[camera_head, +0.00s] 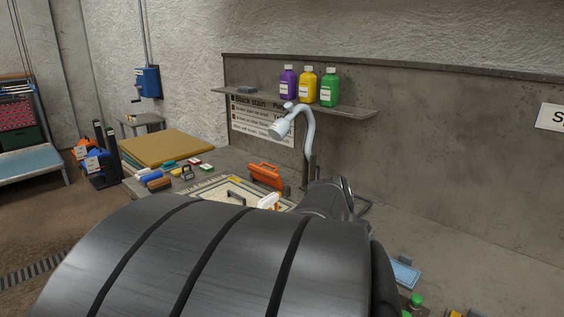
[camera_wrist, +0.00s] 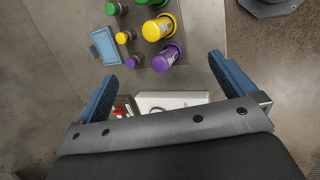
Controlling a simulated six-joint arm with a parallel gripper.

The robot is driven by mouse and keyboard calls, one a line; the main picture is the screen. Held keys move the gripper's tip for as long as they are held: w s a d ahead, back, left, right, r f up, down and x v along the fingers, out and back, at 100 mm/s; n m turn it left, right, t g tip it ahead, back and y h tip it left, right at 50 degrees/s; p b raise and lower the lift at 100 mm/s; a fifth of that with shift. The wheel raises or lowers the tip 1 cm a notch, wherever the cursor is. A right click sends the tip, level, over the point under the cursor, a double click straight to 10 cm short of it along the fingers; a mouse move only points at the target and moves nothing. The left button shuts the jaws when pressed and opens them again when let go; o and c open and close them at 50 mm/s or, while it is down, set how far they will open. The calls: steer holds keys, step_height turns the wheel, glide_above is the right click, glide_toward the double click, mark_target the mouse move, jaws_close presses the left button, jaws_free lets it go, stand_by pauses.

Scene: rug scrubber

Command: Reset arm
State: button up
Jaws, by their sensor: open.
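My gripper (camera_wrist: 158,92) shows in the wrist view with its two blue fingers spread wide apart. Nothing is between the fingertips. Below it lie a white box-like thing (camera_wrist: 172,101) and a small red item (camera_wrist: 122,103), both partly hidden by the gripper's body. Ahead of the fingers are yellow (camera_wrist: 158,28) and purple (camera_wrist: 166,58) containers, apart from the fingers. In the head view my dark arm fills the lower middle and hides much of the worktop; the gripper's fingers cannot be made out there.
A shelf (camera_head: 354,111) holds purple (camera_head: 288,83), yellow (camera_head: 307,86) and green (camera_head: 329,87) bottles. A pale blue curved shower head (camera_head: 282,126) stands below it. An orange tool (camera_head: 265,175), brushes and a tan folded pad (camera_head: 165,147) lie at the left. A blue tray (camera_head: 405,272) lies at the right.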

steer(key=s+x, duration=0.1)
steer(key=x, duration=0.8)
steer(key=v, duration=0.7)
steer(key=shift+w, duration=0.5)
